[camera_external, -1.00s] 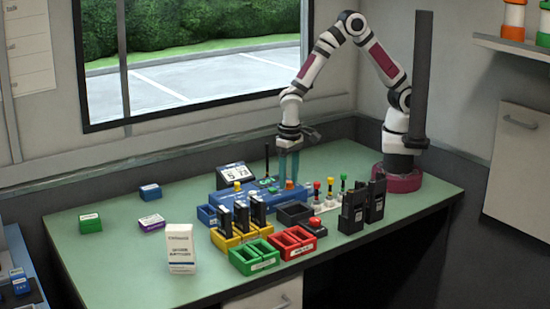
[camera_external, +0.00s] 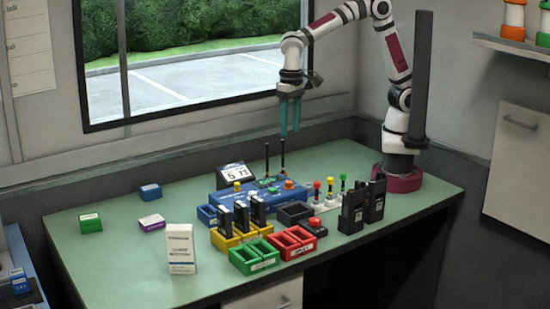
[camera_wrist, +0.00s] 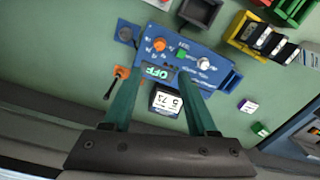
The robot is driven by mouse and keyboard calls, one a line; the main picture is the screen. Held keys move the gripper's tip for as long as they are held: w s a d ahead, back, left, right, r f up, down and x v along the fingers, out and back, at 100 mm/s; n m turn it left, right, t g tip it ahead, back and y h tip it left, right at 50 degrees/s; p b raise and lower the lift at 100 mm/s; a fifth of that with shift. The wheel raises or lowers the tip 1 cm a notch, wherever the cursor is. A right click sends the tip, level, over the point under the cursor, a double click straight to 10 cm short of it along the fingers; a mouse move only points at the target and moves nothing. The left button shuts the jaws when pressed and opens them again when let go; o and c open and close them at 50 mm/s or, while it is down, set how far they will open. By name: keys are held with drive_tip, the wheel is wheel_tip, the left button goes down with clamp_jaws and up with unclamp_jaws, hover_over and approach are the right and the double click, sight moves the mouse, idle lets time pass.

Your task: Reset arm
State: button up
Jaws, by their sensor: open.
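My gripper (camera_external: 290,130) hangs well above the back of the green table, pointing down. Its two teal fingers are apart with nothing between them in the external view. In the wrist view my gripper (camera_wrist: 160,95) is also open, with the blue console (camera_wrist: 185,60) below and beyond the fingertips. The blue console (camera_external: 228,202) carries an orange knob (camera_external: 289,184), and a small lit display (camera_wrist: 157,72) on it reads OFF. A screen (camera_external: 236,174) behind the console shows digits.
Yellow (camera_external: 229,241), green (camera_external: 250,263) and red (camera_external: 287,249) trays stand in front of the console; black radios (camera_external: 352,210) stand to their right. A white box (camera_external: 180,250) is at the front left.

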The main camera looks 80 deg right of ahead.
drive_tip(key=s+d+r, duration=0.3)
drive_tip(key=s+d, duration=0.5)
drive_tip(key=d, duration=0.2)
drive_tip(key=s+d+f+y, duration=0.1)
drive_tip(key=s+d, duration=0.4)
drive_tip(key=s, duration=0.6)
drive_tip(key=shift+s+f, duration=0.35)
drive_tip(key=shift+f, duration=0.35)
idle(0.8)
